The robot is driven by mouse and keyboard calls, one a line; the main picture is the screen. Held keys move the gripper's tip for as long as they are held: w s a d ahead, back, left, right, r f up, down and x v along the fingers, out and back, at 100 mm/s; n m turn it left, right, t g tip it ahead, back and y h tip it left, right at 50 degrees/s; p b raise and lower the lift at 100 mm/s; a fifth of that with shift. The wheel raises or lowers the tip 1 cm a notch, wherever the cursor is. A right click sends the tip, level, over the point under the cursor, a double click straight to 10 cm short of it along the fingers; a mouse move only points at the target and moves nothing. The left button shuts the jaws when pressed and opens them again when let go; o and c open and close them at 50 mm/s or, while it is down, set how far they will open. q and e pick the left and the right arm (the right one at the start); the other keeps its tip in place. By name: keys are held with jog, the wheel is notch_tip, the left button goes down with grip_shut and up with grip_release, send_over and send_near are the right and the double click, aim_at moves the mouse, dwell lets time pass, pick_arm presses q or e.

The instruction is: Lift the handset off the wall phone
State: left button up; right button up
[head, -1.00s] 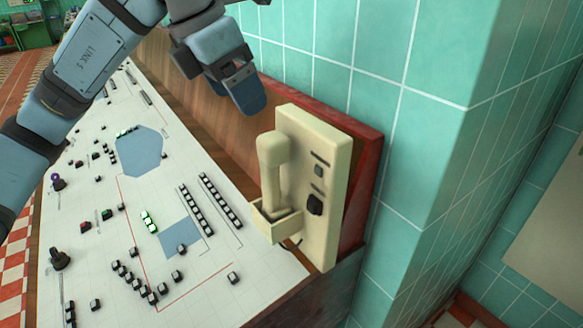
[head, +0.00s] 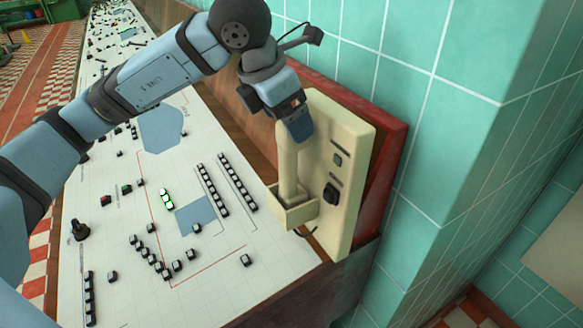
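The wall phone (head: 345,190) is a cream box mounted on a red-brown board beside the console. Its cream handset (head: 288,172) stands upright in a small cradle (head: 296,214) at the phone's lower left. My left gripper (head: 298,128) comes down from above and is at the handset's top end, covering part of it. From this angle I cannot tell whether the fingers touch the handset or how far apart they are. My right gripper is not in view.
A white control console (head: 215,255) with several buttons, switches and a dark knob (head: 80,230) spreads below and left of the phone. A green tiled wall (head: 400,60) stands close behind the phone, and its corner juts out at the right.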

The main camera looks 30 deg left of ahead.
pick_arm(q)
jog(key=shift+x, duration=1.55)
jog(key=shift+w+a+r, duration=0.1)
jog(key=c, duration=1.4)
